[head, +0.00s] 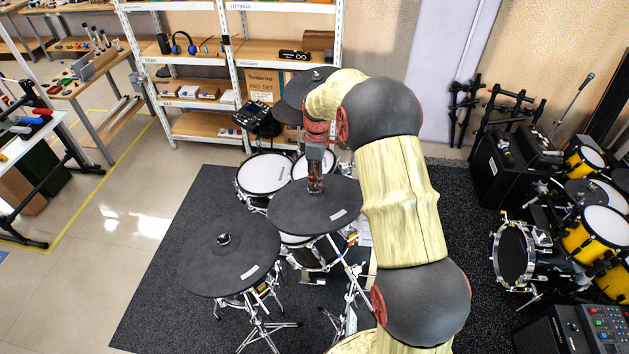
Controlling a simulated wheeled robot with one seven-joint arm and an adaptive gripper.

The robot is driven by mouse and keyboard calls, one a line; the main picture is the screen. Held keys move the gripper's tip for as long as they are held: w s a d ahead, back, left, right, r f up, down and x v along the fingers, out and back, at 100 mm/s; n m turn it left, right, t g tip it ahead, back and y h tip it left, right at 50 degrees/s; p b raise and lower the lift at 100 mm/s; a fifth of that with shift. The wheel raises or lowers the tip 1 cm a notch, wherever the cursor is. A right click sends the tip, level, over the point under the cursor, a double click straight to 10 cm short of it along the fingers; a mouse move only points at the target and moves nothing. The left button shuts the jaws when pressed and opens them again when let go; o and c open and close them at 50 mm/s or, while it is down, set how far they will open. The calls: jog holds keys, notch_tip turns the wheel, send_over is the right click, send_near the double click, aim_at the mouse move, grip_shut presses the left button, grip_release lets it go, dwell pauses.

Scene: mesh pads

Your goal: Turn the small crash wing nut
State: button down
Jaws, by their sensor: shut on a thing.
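My arm comes in from the lower right and reaches over the drum kit. My gripper (315,186) points down at the middle of a dark grey cymbal pad (290,216), which I take for the small crash. The fingers are shut at the pad's centre, where its wing nut sits. The nut itself is hidden by the fingers, and it is too small here to see which way it is turned. The pad looks close to level.
A larger cymbal pad (232,268) with its own top nut (224,239) stands at front left. Another pad (290,88) is behind my arm. White mesh drum pads (264,174) lie just beyond the gripper. A yellow drum kit (600,222) stands right.

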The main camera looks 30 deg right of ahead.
jog(key=shift+s+m, duration=0.1)
jog(key=shift+m, duration=0.3)
jog(key=m, duration=0.2)
jog(key=m+b, duration=0.1)
jog(key=m, duration=0.1)
jog(key=shift+s+a+f+m, duration=0.1)
jog(key=shift+a+m, duration=0.05)
jog(key=shift+m, duration=0.15)
jog(key=m+b, duration=0.1)
jog(key=m, duration=0.4)
jog(key=shift+a+h, duration=0.15)
jog(key=shift+h, duration=0.15)
jog(key=m+b, duration=0.1)
jog(key=m, duration=0.4)
jog(key=shift+a+m, duration=0.1)
jog(key=shift+m, duration=0.3)
jog(key=m+b, duration=0.1)
jog(key=m, duration=0.4)
jog(key=shift+a+m+h, duration=0.15)
jog(key=shift+m+h, duration=0.15)
jog(key=c, duration=2.2)
grip_release()
jog(key=shift+a, duration=0.1)
jog(key=shift+o, duration=1.1)
